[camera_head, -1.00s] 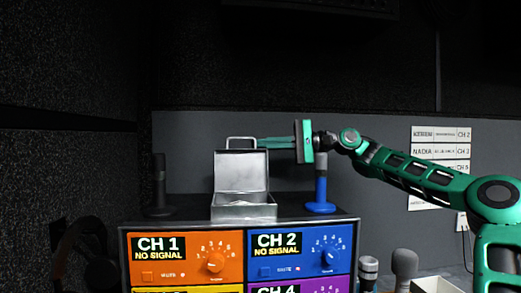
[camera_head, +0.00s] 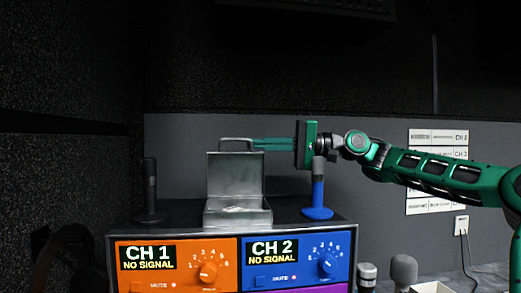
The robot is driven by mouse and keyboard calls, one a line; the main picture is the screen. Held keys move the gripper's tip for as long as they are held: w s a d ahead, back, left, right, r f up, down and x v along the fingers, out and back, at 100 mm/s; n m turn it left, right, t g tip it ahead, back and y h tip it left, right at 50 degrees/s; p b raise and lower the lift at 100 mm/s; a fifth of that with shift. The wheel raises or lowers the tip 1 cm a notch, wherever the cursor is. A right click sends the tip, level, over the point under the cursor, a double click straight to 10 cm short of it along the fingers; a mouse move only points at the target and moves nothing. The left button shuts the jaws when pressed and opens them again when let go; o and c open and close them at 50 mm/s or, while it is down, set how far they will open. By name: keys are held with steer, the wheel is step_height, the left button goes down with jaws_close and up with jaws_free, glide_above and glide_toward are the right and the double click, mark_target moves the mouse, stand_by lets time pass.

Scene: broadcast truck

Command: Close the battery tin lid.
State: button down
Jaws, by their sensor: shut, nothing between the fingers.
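The battery tin (camera_head: 236,217) is a silver metal box on top of the channel rack. Its lid (camera_head: 235,178) stands open, about upright, at the back of the box, with a handle (camera_head: 237,141) at its top edge. Something small and pale lies in the box, too small to make out. My gripper (camera_head: 257,144) comes in from the right, its green fingers shut and pointing left. The fingertips are at the lid's upper right corner, by the handle. I cannot tell whether they touch the lid or are behind it.
A blue microphone stand (camera_head: 318,195) stands right of the tin, just below my gripper's body. A black microphone (camera_head: 149,190) stands to the left. The rack (camera_head: 345,226) has orange and blue channel panels. More microphones (camera_head: 403,272) stand lower right. The rack top between the black microphone and tin is clear.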

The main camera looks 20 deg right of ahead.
stand_by(0.3)
steer(key=v, duration=1.1)
steer(key=w+a+g+y, duration=0.1)
steer(key=w+a+g, duration=0.2)
steer(key=w+g, duration=0.1)
steer(key=m+g, duration=0.2)
steer(key=m, duration=0.1)
glide_above(240, 172)
steer(key=shift+w, duration=0.2)
stand_by(0.5)
